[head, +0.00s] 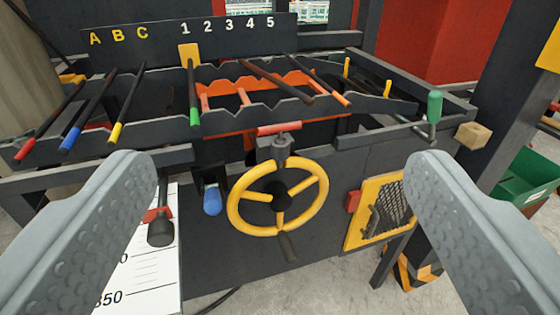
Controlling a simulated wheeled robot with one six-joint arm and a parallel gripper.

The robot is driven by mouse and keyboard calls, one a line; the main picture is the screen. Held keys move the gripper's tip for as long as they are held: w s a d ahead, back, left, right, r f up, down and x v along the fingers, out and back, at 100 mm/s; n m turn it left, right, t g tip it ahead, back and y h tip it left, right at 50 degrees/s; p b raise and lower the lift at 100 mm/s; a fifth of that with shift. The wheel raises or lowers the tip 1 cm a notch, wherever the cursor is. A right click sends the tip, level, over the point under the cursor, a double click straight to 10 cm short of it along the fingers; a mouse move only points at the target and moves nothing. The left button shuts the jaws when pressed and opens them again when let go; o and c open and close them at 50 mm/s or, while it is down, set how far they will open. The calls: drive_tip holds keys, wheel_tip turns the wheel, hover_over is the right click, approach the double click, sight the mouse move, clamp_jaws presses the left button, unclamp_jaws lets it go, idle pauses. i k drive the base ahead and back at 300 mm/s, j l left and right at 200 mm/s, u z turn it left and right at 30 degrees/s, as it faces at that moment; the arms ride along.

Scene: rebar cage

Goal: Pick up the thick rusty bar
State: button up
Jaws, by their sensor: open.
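A dark reddish-brown bar (278,82) without a coloured tip lies slanted across the notched rack, below the numbers 3 and 4. It looks like the thick rusty bar, though its thickness is hard to compare with the others. Its near end points down and to the right, close to an orange-tipped bar (325,85). My gripper (282,162) is open and empty. Its two grey fingers stand wide apart at the lower left and right, in front of the rack and apart from the bar.
Red-tipped (52,118), blue-tipped (90,110) and yellow-tipped (127,103) bars lie at left; a green-tipped bar (192,92) lies below number 1. A yellow handwheel (236,208), a mesh panel (398,205) and a green-handled lever (434,108) are nearby.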

sight(307, 100)
drive_tip(key=i+j, duration=0.1)
drive_tip(key=i, duration=0.75)
